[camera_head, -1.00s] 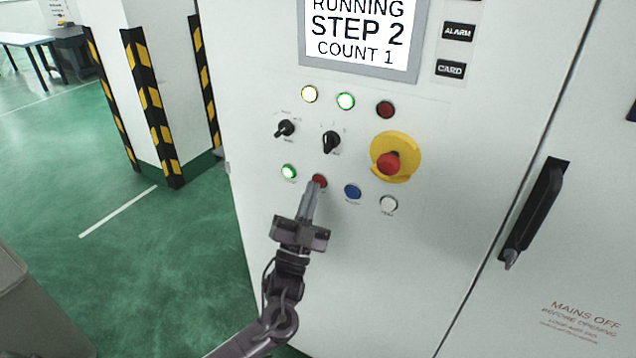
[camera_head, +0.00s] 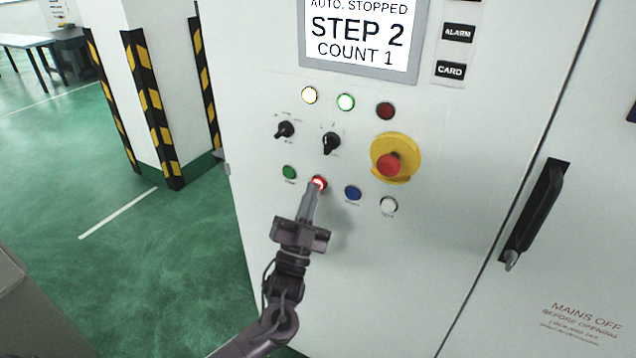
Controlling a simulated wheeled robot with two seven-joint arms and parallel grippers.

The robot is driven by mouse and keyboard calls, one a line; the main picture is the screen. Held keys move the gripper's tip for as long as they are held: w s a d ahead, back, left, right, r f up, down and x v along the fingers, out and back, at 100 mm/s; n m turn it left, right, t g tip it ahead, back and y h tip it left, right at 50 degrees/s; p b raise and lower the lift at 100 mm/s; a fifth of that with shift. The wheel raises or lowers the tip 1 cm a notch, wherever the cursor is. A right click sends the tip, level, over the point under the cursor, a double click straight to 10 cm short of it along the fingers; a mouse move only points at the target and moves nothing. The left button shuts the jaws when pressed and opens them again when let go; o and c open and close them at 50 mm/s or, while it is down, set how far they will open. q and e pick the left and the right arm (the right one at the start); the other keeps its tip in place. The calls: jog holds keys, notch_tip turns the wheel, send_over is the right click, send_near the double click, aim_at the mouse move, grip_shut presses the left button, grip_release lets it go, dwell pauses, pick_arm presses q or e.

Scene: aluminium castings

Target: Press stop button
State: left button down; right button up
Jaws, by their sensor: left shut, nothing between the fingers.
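The red stop button (camera_head: 319,182) is in the lower row of the white cabinet's panel, between a green button (camera_head: 289,172) and a blue button (camera_head: 352,193). It is lit. My left gripper (camera_head: 316,193) is shut and empty, with its fingertips at the lower edge of the red button. I cannot tell whether they touch it. The screen (camera_head: 362,32) reads "AUTO. STOPPED, STEP 2, COUNT 1". The green button is unlit. My right gripper is not in view.
A red mushroom button on a yellow plate (camera_head: 407,150) stands out to the right. Two black selector knobs (camera_head: 331,143) sit above the button row. A white button (camera_head: 388,205) is at the row's right end. A black door handle (camera_head: 537,205) is farther right.

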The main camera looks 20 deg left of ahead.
pick_arm(q)
jog(key=shift+s, duration=0.6)
jog(key=s, duration=0.1)
jog(key=s+p, duration=0.1)
jog(key=s, duration=0.1)
jog(key=s+p, duration=0.1)
jog(key=s, duration=0.1)
jog(key=shift+a, duration=0.25)
dwell(0.6)
